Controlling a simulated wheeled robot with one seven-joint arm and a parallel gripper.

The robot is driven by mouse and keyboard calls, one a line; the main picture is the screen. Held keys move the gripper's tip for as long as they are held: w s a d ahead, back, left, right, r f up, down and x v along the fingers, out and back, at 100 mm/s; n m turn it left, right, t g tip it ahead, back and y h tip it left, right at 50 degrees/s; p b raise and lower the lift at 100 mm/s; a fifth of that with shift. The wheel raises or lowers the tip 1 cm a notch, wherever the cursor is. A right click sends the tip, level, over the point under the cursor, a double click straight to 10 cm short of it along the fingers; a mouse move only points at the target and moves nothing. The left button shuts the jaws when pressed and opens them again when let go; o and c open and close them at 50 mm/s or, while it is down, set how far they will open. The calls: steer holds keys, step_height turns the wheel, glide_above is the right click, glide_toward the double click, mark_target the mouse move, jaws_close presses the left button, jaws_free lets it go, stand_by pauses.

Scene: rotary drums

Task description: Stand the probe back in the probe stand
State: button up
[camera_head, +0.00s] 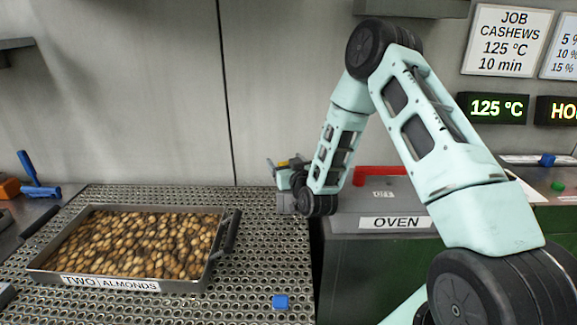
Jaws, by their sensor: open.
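My gripper (274,173) is at the end of my pale green arm, in the middle of the view. It is open, above the back right part of the perforated table and beside the oven's left end. A small yellow piece shows by its fingers; I cannot tell what it belongs to. I cannot pick out the probe or the probe stand with certainty.
A tray of almonds (222,222) with dark side handles fills the left of the perforated table (265,250). The oven (350,222), with a red handle (385,170), stands right of it. An orange item (9,188) is far left. The table right of the tray is mostly clear.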

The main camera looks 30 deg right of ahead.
steer(key=b+v, duration=0.2)
steer(key=v, duration=0.9)
steer(key=s+a+n+g+y, duration=0.3)
steer(key=a+g+y, duration=0.1)
steer(key=a, duration=0.6)
steer(key=s+a+n+g+y, duration=0.2)
steer(key=a+n+g+y, duration=0.15)
steer(key=a, duration=0.75)
steer(key=s+a+r+n+g+h, duration=0.1)
steer(key=s+g, duration=0.4)
steer(key=s, duration=0.7)
steer(key=s+a+r+n+g+h, duration=0.2)
steer(key=s+a+r+g, duration=0.1)
steer(key=s, duration=0.9)
steer(key=shift+s+a+r+g, duration=0.35)
steer(key=shift+r+g, duration=0.4)
steer(key=shift+g, duration=0.3)
steer(key=shift+n, duration=0.25)
